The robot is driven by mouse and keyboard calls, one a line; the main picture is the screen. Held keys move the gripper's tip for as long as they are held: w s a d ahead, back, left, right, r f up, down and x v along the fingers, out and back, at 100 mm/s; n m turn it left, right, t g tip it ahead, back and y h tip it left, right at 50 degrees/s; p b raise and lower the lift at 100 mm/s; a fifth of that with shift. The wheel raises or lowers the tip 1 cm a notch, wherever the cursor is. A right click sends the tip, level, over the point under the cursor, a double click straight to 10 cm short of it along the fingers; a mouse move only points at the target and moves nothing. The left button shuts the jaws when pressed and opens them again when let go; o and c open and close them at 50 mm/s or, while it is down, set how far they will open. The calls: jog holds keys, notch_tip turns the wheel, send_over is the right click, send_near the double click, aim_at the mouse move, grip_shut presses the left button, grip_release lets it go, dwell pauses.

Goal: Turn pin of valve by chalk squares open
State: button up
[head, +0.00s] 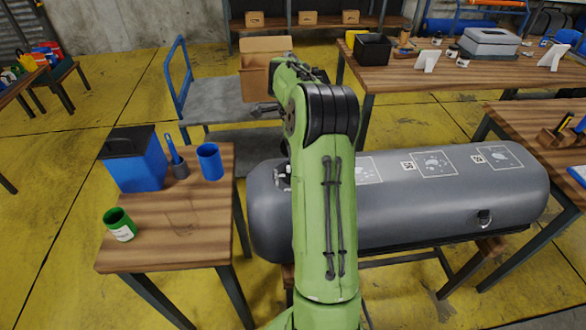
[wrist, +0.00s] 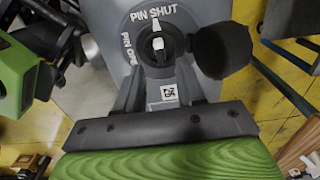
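The grey inflatable tube (head: 400,205) carries chalk squares (head: 434,163) along its top. A small valve (head: 283,177) shows at its left end, partly behind my arm. In the wrist view, a round valve (wrist: 159,48) is marked "PIN SHUT" above and "PIN OPEN" at the left; its white pin pointer (wrist: 153,32) points at "PIN SHUT". A black round cap (wrist: 222,50) sits beside it. My gripper (wrist: 165,82) shows just below the valve, its two grey fingers apart with nothing between them. Contact with the pin cannot be seen. My arm hides most of the gripper in the head view.
A wooden table (head: 150,235) at the left holds a blue bin (head: 138,170), a blue cup (head: 210,162) and a green can (head: 119,225). A cart (head: 220,98) stands behind. More tables are at the right.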

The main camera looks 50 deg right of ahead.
notch_tip(320, 180, down, 5)
jog(key=shift+f+b, duration=0.15)
jog(key=shift+b, duration=0.4)
jog(key=shift+c, duration=0.3)
grip_shut()
